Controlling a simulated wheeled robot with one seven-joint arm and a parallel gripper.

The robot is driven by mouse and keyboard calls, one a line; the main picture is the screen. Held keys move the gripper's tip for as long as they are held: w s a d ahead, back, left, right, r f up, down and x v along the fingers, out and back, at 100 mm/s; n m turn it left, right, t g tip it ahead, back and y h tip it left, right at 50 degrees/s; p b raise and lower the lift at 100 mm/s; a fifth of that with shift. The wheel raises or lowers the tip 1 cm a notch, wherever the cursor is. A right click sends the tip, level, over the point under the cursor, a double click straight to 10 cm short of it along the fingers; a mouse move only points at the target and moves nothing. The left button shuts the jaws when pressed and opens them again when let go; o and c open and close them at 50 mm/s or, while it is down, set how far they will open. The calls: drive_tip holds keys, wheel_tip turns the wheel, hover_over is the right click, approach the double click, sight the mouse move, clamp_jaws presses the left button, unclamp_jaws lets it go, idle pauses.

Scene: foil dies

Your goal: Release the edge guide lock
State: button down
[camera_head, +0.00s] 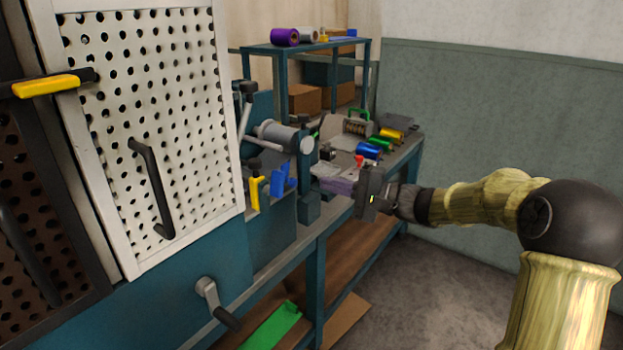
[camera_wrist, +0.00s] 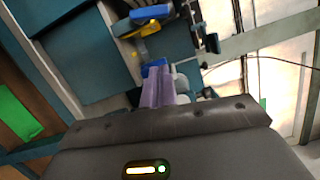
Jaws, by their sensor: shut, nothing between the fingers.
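No part is clearly marked as the edge guide lock. My gripper (camera_head: 325,184) has pale purple fingers, shut and empty, pointing left towards the machine, right of the blue handle. Yellow and blue parts (camera_wrist: 150,14) show beyond.
A white perforated door (camera_head: 150,120) with a black handle fills the left. A grey roller (camera_head: 278,135) and a crank (camera_head: 212,295) sit on the machine. Foil rolls (camera_head: 380,145) lie on the bench behind my gripper. Open floor (camera_head: 420,290) lies at lower right.

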drive_tip(key=shift+v, duration=1.8)
drive_tip(key=shift+f, duration=0.1)
drive_tip(key=s+f+n+g+h, duration=0.1)
drive_tip(key=s+f+g+h, duration=0.3)
drive_tip(key=s+f+h, duration=0.55)
drive_tip(key=s+d+f+n+h, duration=0.4)
drive_tip(key=s+d+f+h, duration=0.4)
drive_tip(key=s+d+f, duration=0.45)
wheel_tip(320, 180, up, 31)
drive_tip(key=s+t+p, duration=0.1)
drive_tip(key=s+p, duration=0.1)
drive_tip(key=p, duration=2.8)
drive_tip(key=shift+d, duration=0.25)
drive_tip(key=shift+s+r, duration=0.1)
drive_tip(key=shift+r, duration=0.05)
